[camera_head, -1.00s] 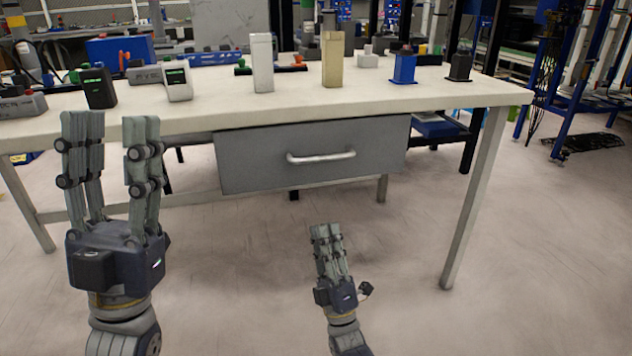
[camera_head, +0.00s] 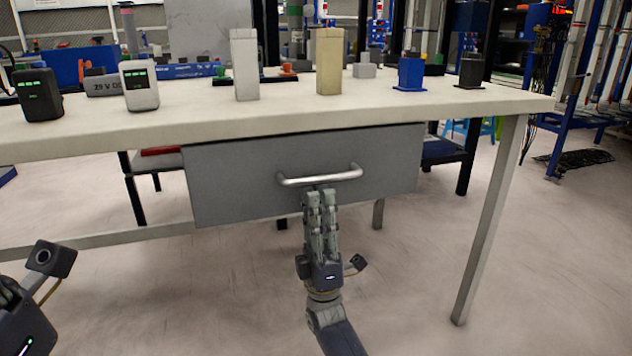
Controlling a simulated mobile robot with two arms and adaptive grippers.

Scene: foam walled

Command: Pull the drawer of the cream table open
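The cream table (camera_head: 520,104) stands across the view. Its grey drawer (camera_head: 235,190) hangs under the top and looks shut. A silver bar handle (camera_head: 345,175) runs level across the drawer front. My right gripper (camera_head: 319,193) points up at the handle, its fingertips just below the middle of the bar in the picture. Its fingers appear close together, seen nearly edge-on, so their gap is hidden. I cannot tell whether they touch the bar. My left gripper shows only as its body at the bottom left corner, with its fingers out of view.
On the tabletop stand a white block (camera_head: 244,65), a tan block (camera_head: 329,62), a blue block (camera_head: 411,73), a black block (camera_head: 471,70) and small devices (camera_head: 139,86) at left. A table leg (camera_head: 490,220) stands at right. The floor in front is clear.

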